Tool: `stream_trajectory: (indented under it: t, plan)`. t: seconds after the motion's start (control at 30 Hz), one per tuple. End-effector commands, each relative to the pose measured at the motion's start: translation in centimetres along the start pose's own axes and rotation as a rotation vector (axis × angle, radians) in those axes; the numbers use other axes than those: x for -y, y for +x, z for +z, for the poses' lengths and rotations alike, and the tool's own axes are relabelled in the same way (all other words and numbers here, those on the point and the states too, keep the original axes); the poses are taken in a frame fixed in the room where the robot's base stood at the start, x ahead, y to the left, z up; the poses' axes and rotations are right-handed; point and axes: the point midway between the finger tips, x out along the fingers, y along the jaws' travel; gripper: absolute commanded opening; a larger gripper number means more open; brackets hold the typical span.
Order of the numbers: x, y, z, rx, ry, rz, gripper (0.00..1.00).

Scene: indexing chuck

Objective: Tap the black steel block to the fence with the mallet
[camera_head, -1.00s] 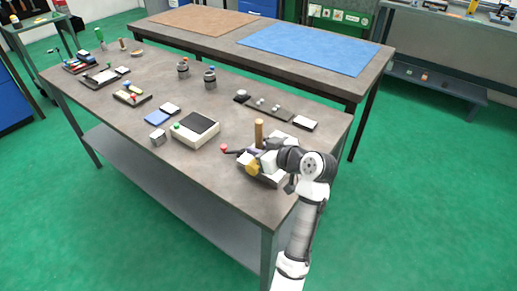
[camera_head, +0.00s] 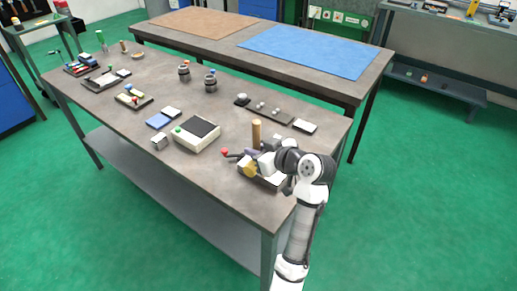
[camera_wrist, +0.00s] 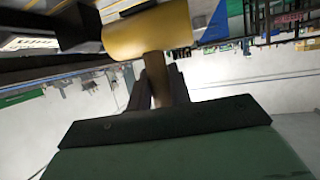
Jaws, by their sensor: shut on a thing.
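My gripper (camera_wrist: 158,92) is shut on the mallet's wooden handle, with the yellow mallet head (camera_wrist: 148,33) beyond the fingertips. In the head view the yellow mallet head (camera_head: 250,170) is low over the fixture (camera_head: 270,184) at the table's near right end. A wooden shaft (camera_head: 256,133), seemingly the handle, stands upright above it. In the wrist view a black block (camera_wrist: 78,28), likely the steel block, is just left of the mallet head. I cannot tell whether they touch. The block is not clear in the head view, and I cannot make out the fence.
A red-knobbed lever (camera_head: 224,152) sticks out left of the fixture. A white box with a dark top (camera_head: 197,133) and a small metal cube (camera_head: 159,142) stand further left. A rail with small parts (camera_head: 270,112) lies behind. The table's front edge is close by.

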Motion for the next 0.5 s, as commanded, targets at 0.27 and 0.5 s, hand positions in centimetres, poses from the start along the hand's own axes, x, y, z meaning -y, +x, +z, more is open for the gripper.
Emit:
stream_trajectory:
  t: [0.27,0.5]
  plan:
    - [1.0,-1.3,-2.7,-0.003,-0.003,0.001,0.00]
    - [1.8,-2.1,-4.2,-0.002,-0.003,0.000,0.00]
